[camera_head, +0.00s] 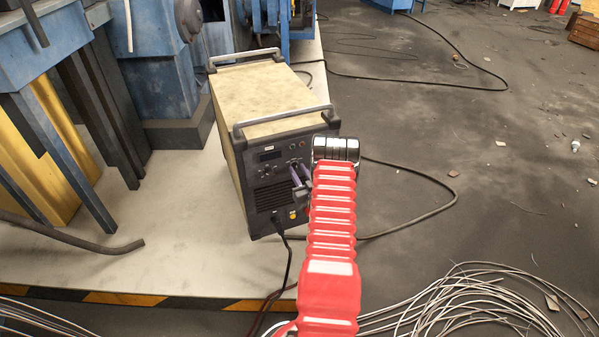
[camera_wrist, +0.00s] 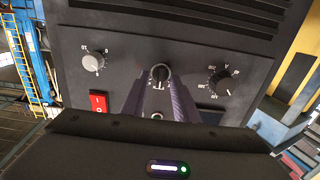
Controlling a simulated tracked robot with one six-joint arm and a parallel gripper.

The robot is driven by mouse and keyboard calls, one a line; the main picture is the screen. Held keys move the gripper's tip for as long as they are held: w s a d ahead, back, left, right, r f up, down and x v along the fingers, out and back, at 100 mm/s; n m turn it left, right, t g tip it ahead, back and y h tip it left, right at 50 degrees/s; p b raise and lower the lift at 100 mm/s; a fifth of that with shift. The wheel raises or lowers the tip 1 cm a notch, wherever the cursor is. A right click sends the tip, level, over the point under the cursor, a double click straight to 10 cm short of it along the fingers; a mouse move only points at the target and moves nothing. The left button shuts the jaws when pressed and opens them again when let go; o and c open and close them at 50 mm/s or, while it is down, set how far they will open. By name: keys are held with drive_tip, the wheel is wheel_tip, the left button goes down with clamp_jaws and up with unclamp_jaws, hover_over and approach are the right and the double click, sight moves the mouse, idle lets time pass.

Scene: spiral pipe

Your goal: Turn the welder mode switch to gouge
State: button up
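I see no clear contact. In the head view my gripper (camera_head: 300,178) is at the panel, partly hidden by my arm.
The panel also has a grey knob (camera_wrist: 93,61) at left, a black dial (camera_wrist: 222,82) at right and a red rocker switch (camera_wrist: 98,102). A cable runs from the welder's lower front. Coiled wire (camera_head: 470,305) lies on the floor; blue machinery (camera_head: 160,60) stands left.

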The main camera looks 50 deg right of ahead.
drive_tip(key=shift+c, duration=0.6)
clamp_jaws()
drive_tip(key=shift+d, duration=0.15)
drive_tip(key=shift+s+m, duration=0.1)
drive_tip(key=shift+m, duration=0.2)
drive_tip(key=m, duration=0.9)
drive_tip(key=shift+s+d+f, duration=0.1)
drive_tip(key=shift+s+d, duration=0.05)
drive_tip(key=shift+m, duration=0.3)
